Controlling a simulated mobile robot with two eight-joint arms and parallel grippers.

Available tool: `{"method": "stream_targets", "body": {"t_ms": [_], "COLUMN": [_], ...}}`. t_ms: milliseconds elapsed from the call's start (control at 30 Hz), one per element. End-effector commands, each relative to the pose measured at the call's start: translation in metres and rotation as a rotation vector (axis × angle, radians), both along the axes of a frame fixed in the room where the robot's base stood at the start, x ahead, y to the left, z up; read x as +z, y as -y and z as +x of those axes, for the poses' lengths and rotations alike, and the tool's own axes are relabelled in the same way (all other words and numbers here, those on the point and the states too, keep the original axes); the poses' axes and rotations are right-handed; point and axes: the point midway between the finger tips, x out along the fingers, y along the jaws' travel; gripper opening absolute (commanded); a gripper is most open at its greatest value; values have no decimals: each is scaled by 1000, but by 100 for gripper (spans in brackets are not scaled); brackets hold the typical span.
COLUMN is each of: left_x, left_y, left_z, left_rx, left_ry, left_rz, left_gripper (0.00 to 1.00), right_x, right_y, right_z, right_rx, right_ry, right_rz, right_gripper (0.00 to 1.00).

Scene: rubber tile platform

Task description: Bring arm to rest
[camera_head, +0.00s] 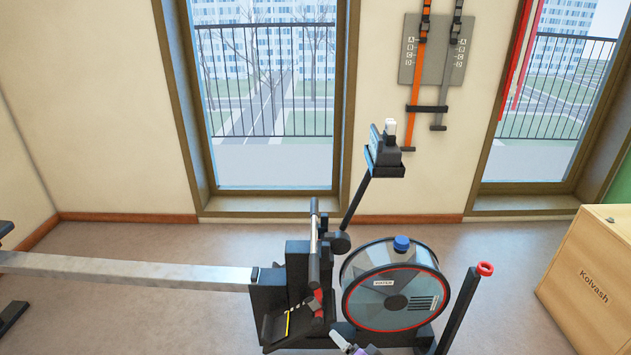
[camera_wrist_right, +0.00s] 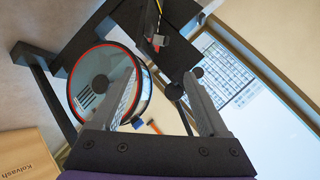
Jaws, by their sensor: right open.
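My right gripper (camera_wrist_right: 168,76) fills the lower middle of the right wrist view. Its two dark fingers stand apart with nothing held between them. In the head view, a small grey and purple part at the bottom edge (camera_head: 348,346) looks like the tip of my right arm, in front of the rowing machine (camera_head: 281,280). The machine's round water tank (camera_head: 396,290) lies close to it there, and the tank also shows behind the left finger in the wrist view (camera_wrist_right: 100,85). My left arm and gripper do not show.
The machine's rail (camera_head: 130,270) runs to the left. Its monitor arm (camera_head: 355,205) rises with a small white item (camera_head: 390,131) on top. A post with a red top (camera_head: 484,269) stands at right. A wooden box (camera_head: 595,285) stands farther right. Floor behind the rail is clear.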

Motion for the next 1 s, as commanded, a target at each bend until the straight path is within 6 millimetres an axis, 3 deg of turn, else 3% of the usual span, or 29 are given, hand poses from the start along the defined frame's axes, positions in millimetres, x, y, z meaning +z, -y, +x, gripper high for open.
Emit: {"method": "stream_targets", "body": {"t_ms": [100,300,633,1000], "left_x": [0,0,0,110], "left_y": [0,0,0,0], "left_z": [0,0,0,-6], "left_rx": [0,0,0,0], "left_ry": [0,0,0,37], "left_rz": [0,0,0,0], "left_gripper": [50,50,50,50], "right_x": [5,-1,-16,95], "right_y": [26,64,107,106], "right_z": [-53,-134,-234,-238], "right_rx": [108,279,481,471], "right_ry": [-76,-208,-387,-352], "right_rz": [-189,-448,-695,-704], "right_gripper": [78,78,78,78]}}
